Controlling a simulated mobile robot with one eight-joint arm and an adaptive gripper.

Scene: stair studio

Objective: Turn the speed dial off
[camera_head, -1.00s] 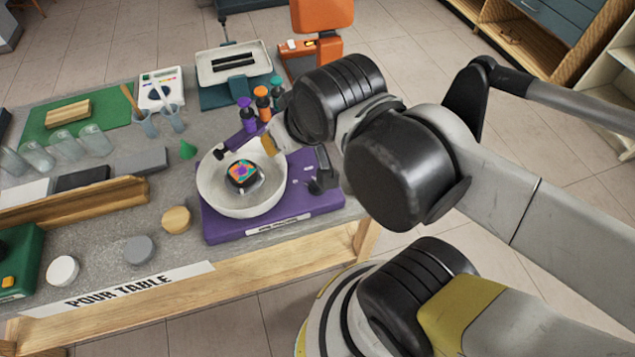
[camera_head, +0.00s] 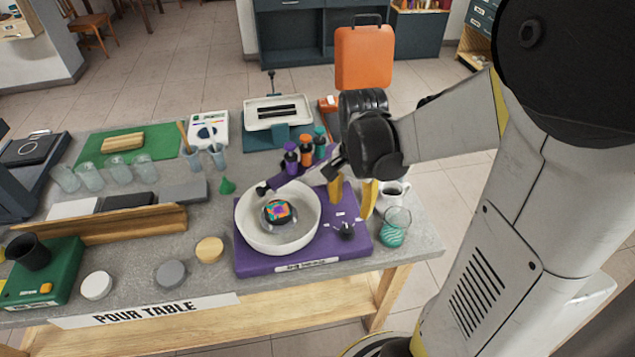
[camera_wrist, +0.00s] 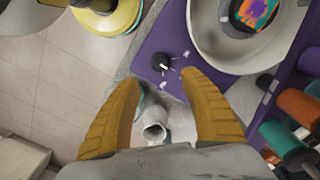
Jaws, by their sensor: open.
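The speed dial (camera_head: 344,229) is a small black knob with a pointer, on the right part of the purple spin machine (camera_head: 250,260). In the wrist view the dial (camera_wrist: 161,61) shows near the top centre, with white marks beside it on the purple top. My gripper (camera_head: 353,205) has yellow fingers pointing down, above and just behind the dial. In the wrist view the open fingers (camera_wrist: 163,80) are spread to either side, with nothing between them held. The dial appears apart from both fingers. I cannot read its setting.
A white bowl (camera_head: 250,232) with a colourful painted piece (camera_head: 278,211) sits left of the dial. A white mug (camera_head: 393,194) and a teal-patterned glass (camera_head: 395,228) stand close on the right. Paint bottles (camera_head: 305,150) stand behind. The table's front edge is near.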

